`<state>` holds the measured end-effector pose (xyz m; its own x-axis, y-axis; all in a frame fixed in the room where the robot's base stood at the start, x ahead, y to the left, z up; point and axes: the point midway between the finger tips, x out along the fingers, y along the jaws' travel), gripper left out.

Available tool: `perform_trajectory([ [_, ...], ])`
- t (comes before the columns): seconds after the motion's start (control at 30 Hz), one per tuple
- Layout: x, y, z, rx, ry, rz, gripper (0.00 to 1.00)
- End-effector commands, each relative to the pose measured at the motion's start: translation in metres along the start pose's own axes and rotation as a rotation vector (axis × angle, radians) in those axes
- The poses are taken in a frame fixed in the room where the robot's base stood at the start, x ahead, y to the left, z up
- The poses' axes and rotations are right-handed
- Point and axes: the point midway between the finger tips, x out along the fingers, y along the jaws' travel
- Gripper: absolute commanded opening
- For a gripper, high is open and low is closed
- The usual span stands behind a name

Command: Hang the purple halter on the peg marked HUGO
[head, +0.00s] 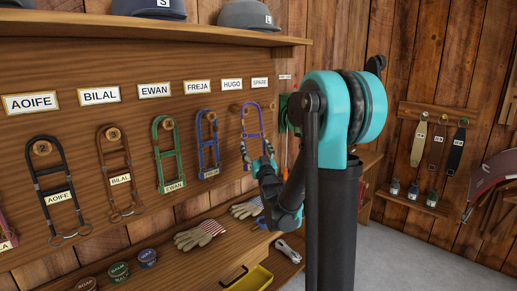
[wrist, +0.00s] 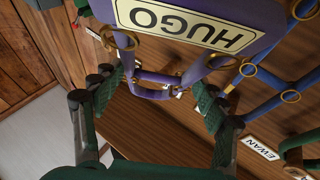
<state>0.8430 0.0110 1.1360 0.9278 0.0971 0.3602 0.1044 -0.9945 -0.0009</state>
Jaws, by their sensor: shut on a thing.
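The purple halter (head: 252,121) is upright in front of the board in the head view, close to the pegs below the HUGO plate (head: 232,84) and the SPARE plate (head: 260,82). My gripper (head: 262,163) is shut on its lower end. In the wrist view the halter's tag (wrist: 185,22) reads HUGO upside down, and a purple strap (wrist: 155,92) lies between the fingers of my gripper (wrist: 165,88). A wooden peg (head: 236,108) shows below HUGO, just left of the halter's top. I cannot tell whether the halter's top touches a peg.
A blue halter (head: 209,140) hangs close on the left, below FREJA. Green, brown and black halters hang further left. A shelf with helmets (head: 247,15) juts out above. A lower shelf holds gloves (head: 200,235), tins and a yellow tray (head: 249,279).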

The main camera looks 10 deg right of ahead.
Motion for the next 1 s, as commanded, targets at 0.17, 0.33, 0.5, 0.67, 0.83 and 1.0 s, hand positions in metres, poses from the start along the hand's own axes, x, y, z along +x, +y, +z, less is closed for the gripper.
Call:
perform_trajectory([
  [0.17, 0.008, -0.005, 0.004, 0.001, 0.001, -0.001, 0.31],
  [0.33, 0.015, -0.010, 0.007, 0.001, 0.001, 0.000, 0.31],
  [0.5, 0.022, -0.014, 0.011, 0.001, 0.001, -0.001, 0.31],
  [0.67, 0.029, -0.019, 0.014, 0.001, 0.001, 0.000, 0.31],
  [0.83, 0.036, -0.023, 0.017, 0.001, 0.001, 0.000, 0.31],
  [1.0, 0.042, -0.027, 0.022, 0.000, 0.001, -0.001, 0.31],
])
